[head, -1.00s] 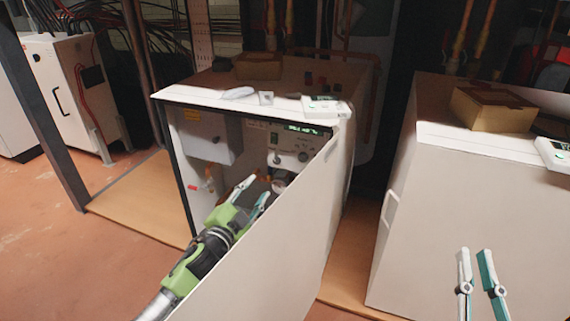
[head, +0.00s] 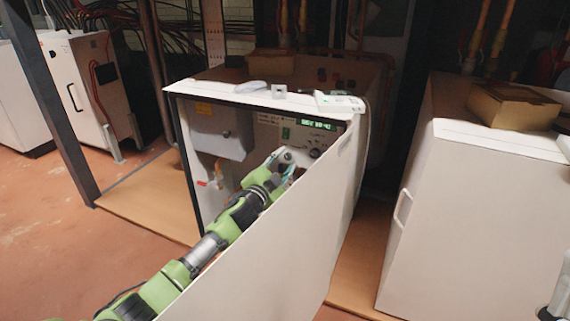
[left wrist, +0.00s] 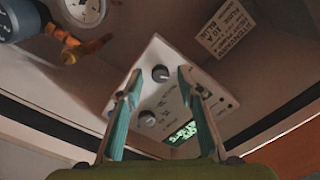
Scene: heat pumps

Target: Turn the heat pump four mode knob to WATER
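The open heat pump (head: 262,98) stands in the middle of the head view, its door (head: 290,250) swung toward me. Inside is a control panel with a lit green display (head: 318,125) and a round dark knob (head: 315,152). My left gripper (head: 283,160) reaches in over the door edge, close to the panel. In the left wrist view its fingers (left wrist: 160,75) are open, one either side of a dark knob (left wrist: 160,73); contact cannot be told. A second knob (left wrist: 147,118) and the display (left wrist: 182,133) sit beside it. Mode lettering is unreadable. Part of my right gripper (head: 557,290) shows at the right edge.
A gauge (left wrist: 82,10) and orange valve fittings (left wrist: 85,45) are inside the cabinet. Small devices (head: 340,103) lie on its top. A closed heat pump (head: 470,220) with a cardboard box (head: 512,105) stands to the right. Open floor (head: 50,230) lies left.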

